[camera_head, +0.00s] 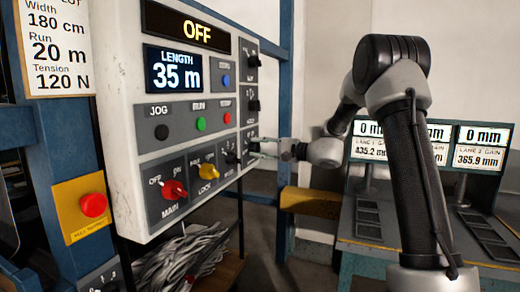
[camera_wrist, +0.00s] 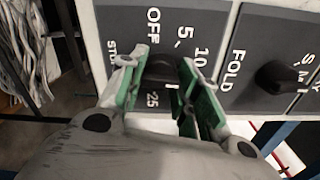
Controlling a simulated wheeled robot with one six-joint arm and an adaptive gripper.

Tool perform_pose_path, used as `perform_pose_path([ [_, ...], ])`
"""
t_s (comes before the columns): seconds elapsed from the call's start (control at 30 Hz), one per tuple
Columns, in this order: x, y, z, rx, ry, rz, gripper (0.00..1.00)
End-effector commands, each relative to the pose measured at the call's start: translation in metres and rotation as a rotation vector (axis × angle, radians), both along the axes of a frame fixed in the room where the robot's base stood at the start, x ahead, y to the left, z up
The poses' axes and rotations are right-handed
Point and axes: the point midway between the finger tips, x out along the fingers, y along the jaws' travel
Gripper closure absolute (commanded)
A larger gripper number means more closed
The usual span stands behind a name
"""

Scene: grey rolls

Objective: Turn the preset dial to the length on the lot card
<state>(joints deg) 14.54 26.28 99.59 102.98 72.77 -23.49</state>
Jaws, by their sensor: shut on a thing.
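The lot card (camera_head: 57,45) at the upper left reads width 180 cm, run 20 m and tension 120 N. The length display (camera_head: 174,70) on the white control cabinet shows 35 m. My gripper (camera_head: 256,148) is at the lower right edge of the cabinet's face. In the wrist view, its green-padded fingers (camera_wrist: 157,80) are shut on a dark dial (camera_wrist: 160,67), one on each side. Marks OFF, 5, 10 and 25 show around this dial. The fingers hide other marks and much of the knob, so its pointer setting is unclear.
A second black knob (camera_wrist: 280,77) sits beside the held dial, near the label FOLD. The cabinet has a red switch (camera_head: 174,190), a yellow switch (camera_head: 208,171) and jog, run and stop buttons. A red emergency button (camera_head: 94,205) is at left. Gauge screens (camera_head: 482,147) stand at right.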

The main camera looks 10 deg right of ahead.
Motion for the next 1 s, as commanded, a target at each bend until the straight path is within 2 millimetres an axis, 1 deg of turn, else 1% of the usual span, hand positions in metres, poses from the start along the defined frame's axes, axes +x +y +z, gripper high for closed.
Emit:
perform_pose_path([
  [0.6,0.0001,-0.0007,-0.0011,0.341,0.472,-0.002,0.91],
  [1.0,0.0000,-0.0006,-0.0013,0.508,0.702,-0.003,0.91],
])
